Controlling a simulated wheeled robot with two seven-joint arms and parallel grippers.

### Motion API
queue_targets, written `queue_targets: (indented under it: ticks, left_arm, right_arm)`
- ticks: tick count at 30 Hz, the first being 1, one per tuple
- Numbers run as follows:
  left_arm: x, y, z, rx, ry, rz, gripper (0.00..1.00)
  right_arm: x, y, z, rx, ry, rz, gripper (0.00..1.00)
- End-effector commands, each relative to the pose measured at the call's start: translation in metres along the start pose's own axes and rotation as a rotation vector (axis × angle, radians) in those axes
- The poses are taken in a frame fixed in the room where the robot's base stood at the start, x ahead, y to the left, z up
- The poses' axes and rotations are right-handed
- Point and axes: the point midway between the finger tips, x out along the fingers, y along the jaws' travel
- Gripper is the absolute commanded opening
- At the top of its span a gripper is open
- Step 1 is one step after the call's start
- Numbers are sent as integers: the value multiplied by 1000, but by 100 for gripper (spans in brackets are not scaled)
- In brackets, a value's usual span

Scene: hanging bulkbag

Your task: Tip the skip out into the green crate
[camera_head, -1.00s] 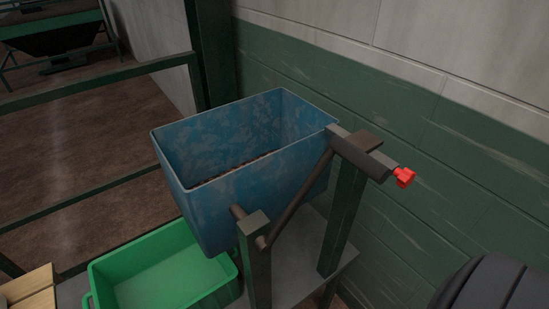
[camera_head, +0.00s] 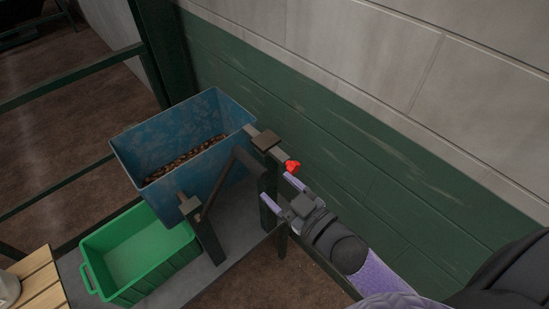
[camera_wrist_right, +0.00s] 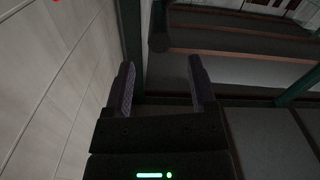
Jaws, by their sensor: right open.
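The blue skip (camera_head: 172,198) hangs on a stand against the wall in the head view, its open top facing up, with brown lumpy contents (camera_head: 186,158) inside. A dark lever at its right side ends in a red knob (camera_head: 292,167). The green crate (camera_head: 150,270) stands below and left of the skip and looks empty. My right gripper (camera_head: 277,192) is open, just below the red knob, and I see nothing between its fingers. In the right wrist view the open fingers (camera_wrist_right: 163,82) show apart. My left gripper is not in view.
The stand's posts (camera_head: 209,240) rise from a grey platform (camera_head: 235,262) between the crate and my right arm. A green-and-grey wall (camera_head: 330,130) runs close behind on the right. A slatted wooden top (camera_head: 38,278) stands at the lower left. Green rails (camera_head: 70,78) cross the left side.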

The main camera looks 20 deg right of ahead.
Motion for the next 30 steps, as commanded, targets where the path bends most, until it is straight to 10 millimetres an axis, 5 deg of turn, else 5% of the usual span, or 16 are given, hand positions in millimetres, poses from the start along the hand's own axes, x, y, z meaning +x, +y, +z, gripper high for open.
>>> queue_targets:
  ticks: [9, 20, 30]
  left_arm:
    - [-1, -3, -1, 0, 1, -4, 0]
    - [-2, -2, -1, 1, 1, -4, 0]
    - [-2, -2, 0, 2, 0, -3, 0]
  right_arm:
    - [59, 0, 1, 1, -2, 2, 73]
    - [67, 0, 2, 1, -3, 2, 71]
    - [66, 0, 2, 1, -4, 2, 0]
